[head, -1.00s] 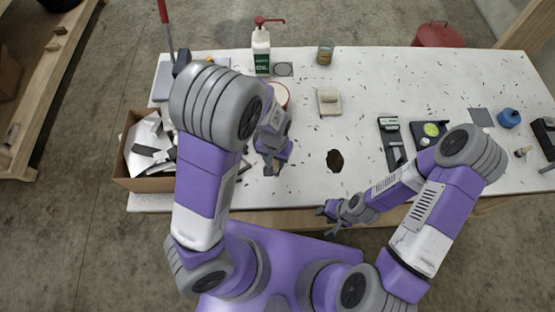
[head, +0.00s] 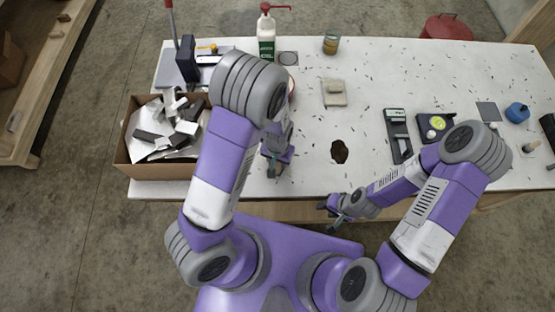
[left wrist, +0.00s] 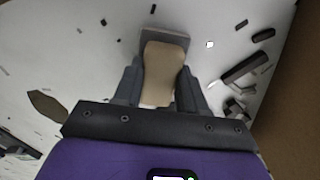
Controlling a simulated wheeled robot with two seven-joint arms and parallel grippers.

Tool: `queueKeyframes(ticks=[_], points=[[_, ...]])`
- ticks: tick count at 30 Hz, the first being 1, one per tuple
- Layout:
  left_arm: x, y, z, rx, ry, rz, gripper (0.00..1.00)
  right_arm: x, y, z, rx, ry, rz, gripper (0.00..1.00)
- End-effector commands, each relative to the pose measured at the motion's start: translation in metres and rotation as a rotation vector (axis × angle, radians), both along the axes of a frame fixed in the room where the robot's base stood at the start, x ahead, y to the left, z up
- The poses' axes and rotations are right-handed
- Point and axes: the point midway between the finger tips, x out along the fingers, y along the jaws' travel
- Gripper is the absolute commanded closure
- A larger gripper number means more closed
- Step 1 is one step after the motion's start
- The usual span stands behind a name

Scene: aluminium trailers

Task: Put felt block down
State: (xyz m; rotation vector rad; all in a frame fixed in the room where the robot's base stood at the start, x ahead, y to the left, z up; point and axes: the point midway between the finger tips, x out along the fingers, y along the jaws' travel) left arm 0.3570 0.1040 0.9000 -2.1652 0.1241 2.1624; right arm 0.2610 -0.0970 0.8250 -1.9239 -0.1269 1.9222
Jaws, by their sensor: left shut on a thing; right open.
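My left gripper (head: 273,168) is over the table's front left part, right of the cardboard box. In the left wrist view my left gripper (left wrist: 160,88) is shut on a tan block with a grey end, apparently the felt block (left wrist: 159,72). The white speckled table top lies beyond it; whether the block touches the table I cannot tell. In the head view the gripper and arm mostly hide the block. My right gripper (head: 336,212) is open and empty at the table's front edge.
The cardboard box (head: 150,170) of metal scraps stands at the left. A dark brown patch (head: 339,152) lies right of my left gripper. A beige block on a pad (head: 334,92), a green-labelled bottle (head: 266,40) and a black tray (head: 398,135) stand farther off. Bare table lies between.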

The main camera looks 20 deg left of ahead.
Motion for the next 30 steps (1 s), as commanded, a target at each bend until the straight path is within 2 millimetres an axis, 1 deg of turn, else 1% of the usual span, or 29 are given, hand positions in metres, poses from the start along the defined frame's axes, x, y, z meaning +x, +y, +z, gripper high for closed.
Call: queueKeyframes(ticks=[1,3,6,14,17,20,27,30], points=[[0.000,0.000,-0.002,0.000,0.000,0.000,0.58,0.000,0.000,-0.002,0.000,0.000,0.000,0.57],[0.000,0.000,-0.002,0.000,0.000,0.000,0.47,0.000,0.000,-0.001,0.000,0.000,0.000,0.57],[0.000,0.000,-0.002,0.000,0.000,0.000,0.34,0.000,0.000,-0.001,0.000,0.000,0.000,0.57],[0.000,0.000,-0.001,0.000,0.001,0.000,0.34,0.000,0.000,-0.001,0.000,0.000,0.000,0.57],[0.000,0.000,0.004,0.000,0.000,0.000,0.34,0.000,0.000,0.003,0.000,0.000,0.000,0.57],[0.001,0.000,0.018,-0.001,-0.003,0.000,0.34,0.000,0.000,0.005,0.000,0.000,0.000,0.57],[0.001,-0.001,0.072,-0.003,-0.005,-0.001,0.34,0.000,0.000,0.016,0.000,0.000,0.000,0.57],[0.001,-0.001,0.092,-0.003,-0.005,-0.001,0.34,0.000,0.000,0.020,0.000,0.000,0.000,0.57]])
